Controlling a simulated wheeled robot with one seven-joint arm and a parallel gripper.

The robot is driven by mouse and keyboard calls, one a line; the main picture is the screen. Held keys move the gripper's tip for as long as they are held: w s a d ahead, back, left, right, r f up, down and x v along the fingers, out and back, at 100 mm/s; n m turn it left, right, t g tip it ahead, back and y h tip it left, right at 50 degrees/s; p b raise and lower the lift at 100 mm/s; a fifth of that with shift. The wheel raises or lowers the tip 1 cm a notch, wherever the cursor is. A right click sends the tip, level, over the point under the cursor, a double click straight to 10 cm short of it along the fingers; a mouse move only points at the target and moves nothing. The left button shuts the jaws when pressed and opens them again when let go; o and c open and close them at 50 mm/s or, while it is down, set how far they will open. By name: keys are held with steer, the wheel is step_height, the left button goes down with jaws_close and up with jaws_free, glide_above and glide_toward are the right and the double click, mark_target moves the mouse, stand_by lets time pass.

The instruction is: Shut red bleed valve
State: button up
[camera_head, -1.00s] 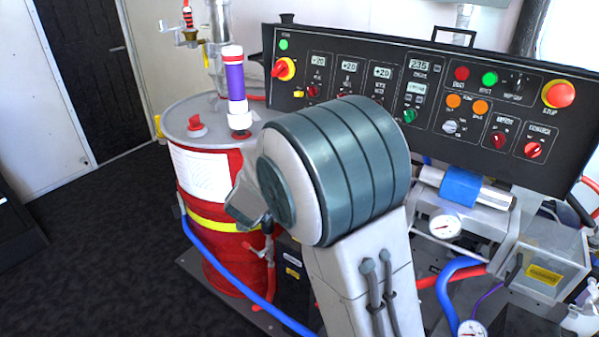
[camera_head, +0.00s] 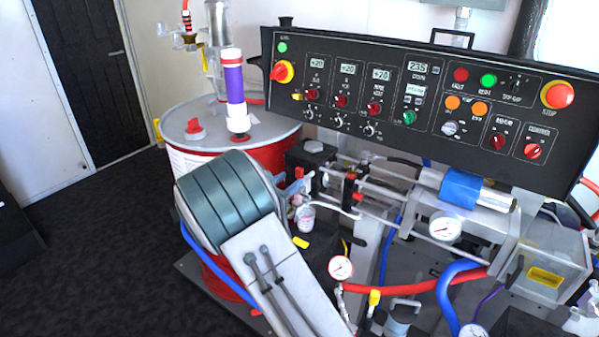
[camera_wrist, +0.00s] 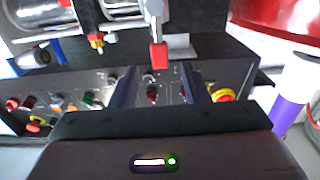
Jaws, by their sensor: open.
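A small red lever (camera_wrist: 159,55) hangs from a silver fitting in the wrist view and looks like the red bleed valve's handle. My gripper (camera_wrist: 160,76) is open and empty. Its two dark fingers stand to either side of the lever in the picture, with the lever a little above the tips. I cannot tell the depth between them or whether they touch. In the head view my arm hides the gripper, and I cannot surely pick out this lever among the small red parts there.
The black control panel (camera_head: 440,150) with knobs and buttons spans the back. A red drum (camera_head: 270,155) with a purple-banded tube (camera_head: 234,88) stands at left. Gauges (camera_head: 340,267), hoses and a blue-wrapped cylinder (camera_head: 461,188) crowd the right. Dark floor at left is clear.

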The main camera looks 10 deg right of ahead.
mark_target(298, 174)
steer(key=x, duration=0.6)
steer(key=shift+d, duration=0.1)
steer(key=shift+f, duration=0.1)
jaws_close()
